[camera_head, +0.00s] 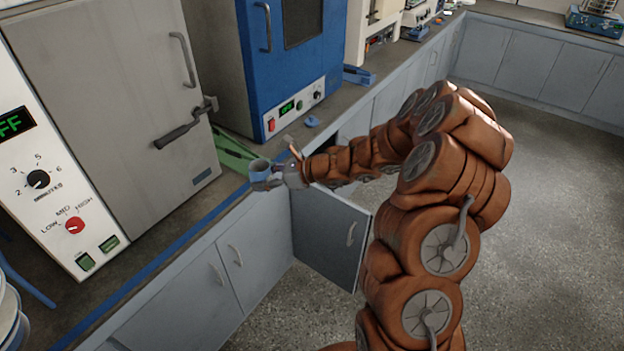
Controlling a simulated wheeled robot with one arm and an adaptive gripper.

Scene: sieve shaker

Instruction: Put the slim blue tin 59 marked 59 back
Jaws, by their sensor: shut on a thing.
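My gripper (276,180) is small in the view, at the end of my outstretched arm, by the front edge of the bench. It is shut on a small blue-grey tin (259,168) with an open-looking top. The tin appears upright, near the bench edge above a cabinet door. I cannot tell whether it touches the bench. No marking on it is readable from here.
An open cabinet door (328,238) juts out below my gripper. A green object (232,150) lies on the bench behind the tin. A grey oven (110,90) and a blue oven (290,60) stand behind. The floor (545,210) at right is clear.

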